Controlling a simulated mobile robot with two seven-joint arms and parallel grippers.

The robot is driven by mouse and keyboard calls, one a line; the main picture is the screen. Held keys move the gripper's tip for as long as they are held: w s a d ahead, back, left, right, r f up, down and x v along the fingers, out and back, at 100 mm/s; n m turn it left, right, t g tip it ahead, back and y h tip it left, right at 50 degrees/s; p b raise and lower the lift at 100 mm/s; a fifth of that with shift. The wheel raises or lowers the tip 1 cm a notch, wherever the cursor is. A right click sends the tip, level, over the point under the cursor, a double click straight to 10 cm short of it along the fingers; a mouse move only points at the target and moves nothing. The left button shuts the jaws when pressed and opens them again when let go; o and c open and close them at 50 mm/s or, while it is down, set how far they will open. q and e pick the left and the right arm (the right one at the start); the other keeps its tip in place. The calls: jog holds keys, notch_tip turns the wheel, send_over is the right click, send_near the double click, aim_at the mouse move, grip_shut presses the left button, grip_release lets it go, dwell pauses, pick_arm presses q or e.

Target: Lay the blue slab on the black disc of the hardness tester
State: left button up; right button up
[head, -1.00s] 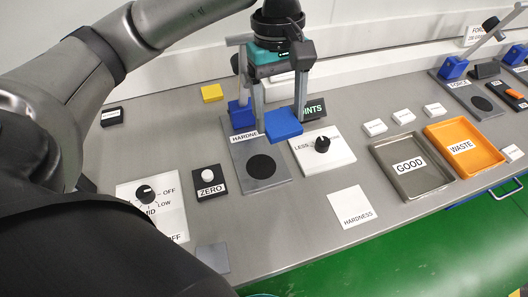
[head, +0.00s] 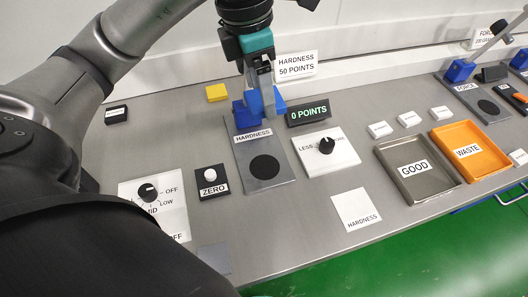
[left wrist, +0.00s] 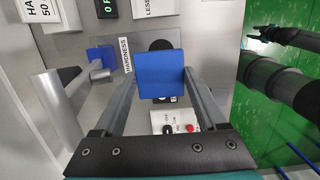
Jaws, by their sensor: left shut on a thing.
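My left gripper (head: 266,98) is shut on the blue slab (head: 280,102), which shows almost edge-on in the head view, partly behind a finger. In the left wrist view the slab (left wrist: 160,74) is flat to the camera between the fingertips. The hardness tester's grey plate (head: 243,148) carries the black disc (head: 264,167), bare in the head view. The slab is above the plate, beyond the disc and apart from it. In the left wrist view the slab hides part of the disc (left wrist: 160,45).
The tester's blue block (head: 243,115) stands at the plate's far end, close to the slab. A display reading 0 POINTS (head: 308,111) and a knob panel (head: 327,150) are to the right. The grey GOOD tray (head: 428,191) and orange WASTE tray (head: 490,160) lie farther right.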

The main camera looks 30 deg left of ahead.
aim_at(265, 167)
pick_arm(q)
notch_tip(265, 167, down, 19)
jog(key=b, duration=0.4)
jog(key=shift+f, duration=0.1)
jog(key=shift+f, duration=0.1)
jog(key=o, duration=1.3)
jog(key=shift+r, duration=0.25)
jog(key=r, duration=0.4)
jog(key=s+r+p, duration=0.1)
jog(key=r, duration=0.2)
jog(key=a+r+p, duration=0.1)
jog(key=r, duration=0.3)
jog(key=shift+s+r, duration=0.2)
jog(key=shift+r, duration=0.15)
